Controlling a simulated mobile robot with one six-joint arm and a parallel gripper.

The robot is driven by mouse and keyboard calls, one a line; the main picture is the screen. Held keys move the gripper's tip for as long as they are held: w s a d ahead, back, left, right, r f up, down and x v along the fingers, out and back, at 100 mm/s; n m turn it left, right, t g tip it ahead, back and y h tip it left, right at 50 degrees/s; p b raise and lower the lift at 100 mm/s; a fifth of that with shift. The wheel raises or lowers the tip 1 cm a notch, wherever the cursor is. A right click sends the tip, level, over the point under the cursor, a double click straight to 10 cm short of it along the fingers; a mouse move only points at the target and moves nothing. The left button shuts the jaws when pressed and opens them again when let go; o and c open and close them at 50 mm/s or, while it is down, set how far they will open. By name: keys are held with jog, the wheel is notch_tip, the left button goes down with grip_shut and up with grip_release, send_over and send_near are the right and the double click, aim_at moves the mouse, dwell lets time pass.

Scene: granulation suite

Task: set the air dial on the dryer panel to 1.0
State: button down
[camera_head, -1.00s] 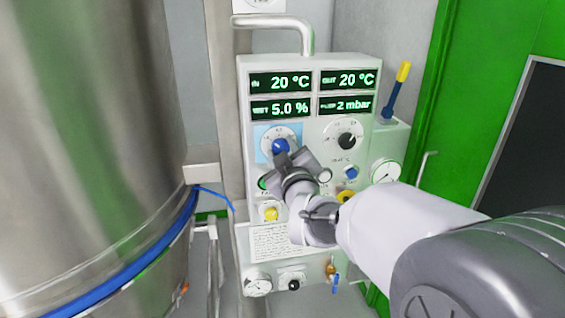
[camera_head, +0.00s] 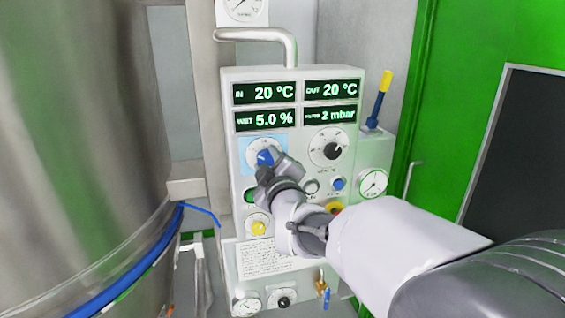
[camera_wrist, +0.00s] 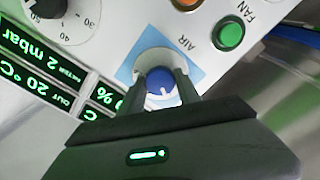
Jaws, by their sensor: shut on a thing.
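The dryer panel (camera_head: 292,172) is a pale box with four green-lit displays reading 20 °C, 20 °C, 5.0 % and 2 mbar. The air dial (camera_head: 266,156) is a blue knob on a light-blue square at the panel's left, below the displays. In the wrist view the blue knob (camera_wrist: 161,82) has a white pointer mark and the label AIR stands beside it. My gripper (camera_head: 268,166) is shut on the knob, one finger on each side (camera_wrist: 160,98). The gripper hides part of the scale, and I cannot read the dial's setting.
A black-knobbed dial (camera_head: 331,150) is right of the air dial. Below are a green FAN button (camera_wrist: 230,35), a blue button (camera_head: 339,184) and a yellow knob (camera_head: 258,228). A large steel vessel (camera_head: 80,130) stands left; a green door frame (camera_head: 425,130) is right.

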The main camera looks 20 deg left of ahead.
jog(key=c, duration=0.9)
grip_release()
jog(key=shift+o, duration=0.2)
jog(key=v, duration=1.7)
jog(key=shift+s+d+p, duration=0.15)
jog(key=shift+d+p, duration=0.05)
jog(key=shift+p, duration=0.1)
jog(key=s+d+f+m+g+h, duration=0.2)
jog(key=s+d+f+m, duration=0.1)
jog(key=d+m, duration=0.3)
jog(key=s+d+f+m+g+h+b, duration=0.1)
jog(key=s+d+f+m+g+h, duration=0.2)
jog(key=d, duration=0.4)
jog(key=s+d+f+m+g+h, duration=0.1)
jog(key=s+d+f+m+h, duration=0.1)
jog(key=d+f+m, duration=0.4)
jog(key=s+d+f+m+g, duration=0.2)
jog(key=s+m, duration=0.4)
jog(key=s, duration=0.4)
jog(key=shift+s+d+f+g, duration=0.25)
jog(key=shift+d+g, duration=0.55)
jog(key=shift+d, duration=0.25)
